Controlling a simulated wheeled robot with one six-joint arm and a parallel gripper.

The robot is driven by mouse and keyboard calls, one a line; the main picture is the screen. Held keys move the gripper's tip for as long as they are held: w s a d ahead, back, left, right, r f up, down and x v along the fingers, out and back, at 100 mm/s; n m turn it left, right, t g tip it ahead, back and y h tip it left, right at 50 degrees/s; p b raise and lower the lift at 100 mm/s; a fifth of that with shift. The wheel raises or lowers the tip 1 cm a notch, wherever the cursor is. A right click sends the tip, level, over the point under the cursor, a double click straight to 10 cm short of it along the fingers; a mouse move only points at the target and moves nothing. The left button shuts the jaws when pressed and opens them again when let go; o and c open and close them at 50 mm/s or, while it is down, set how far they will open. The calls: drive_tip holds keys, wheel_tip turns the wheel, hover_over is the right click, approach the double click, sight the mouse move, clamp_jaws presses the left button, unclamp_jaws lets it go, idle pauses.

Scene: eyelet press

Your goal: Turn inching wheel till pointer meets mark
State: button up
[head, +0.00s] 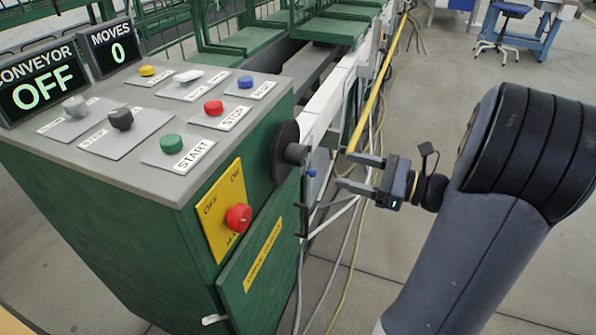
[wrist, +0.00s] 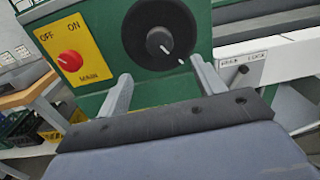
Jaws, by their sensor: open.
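The inching wheel (wrist: 137,25) is a dark round disc with a raised hub knob (wrist: 159,41) on the green cabinet's side. In the head view the wheel (head: 283,150) is seen edge-on. A short white pointer line (wrist: 165,49) on the hub slants down to the right. A small white mark (wrist: 181,61) near the disc's lower right rim lies roughly along that line, with a gap between; exact alignment is hard to tell. My gripper (head: 340,168) is open and empty, facing the hub and apart from it. In the wrist view its two fingers (wrist: 160,68) frame the hub from below.
A yellow plate with a red main switch (head: 238,217) is beside the wheel. The panel has several buttons, including green START (head: 170,143). Displays read CONVEYOR OFF (head: 42,85) and MOVES 0 (head: 117,50). A small lever (wrist: 237,76) is right of the wheel. Cables hang behind my gripper.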

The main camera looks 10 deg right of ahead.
sight(305, 157)
drive_tip(key=b+x, duration=0.2)
drive_tip(key=x, duration=0.8)
drive_tip(key=shift+w+a, duration=0.25)
drive_tip(key=shift+a, duration=0.05)
drive_tip(key=c, duration=1.4)
drive_tip(key=shift+r+p, duration=0.15)
drive_tip(key=shift+p, duration=0.5)
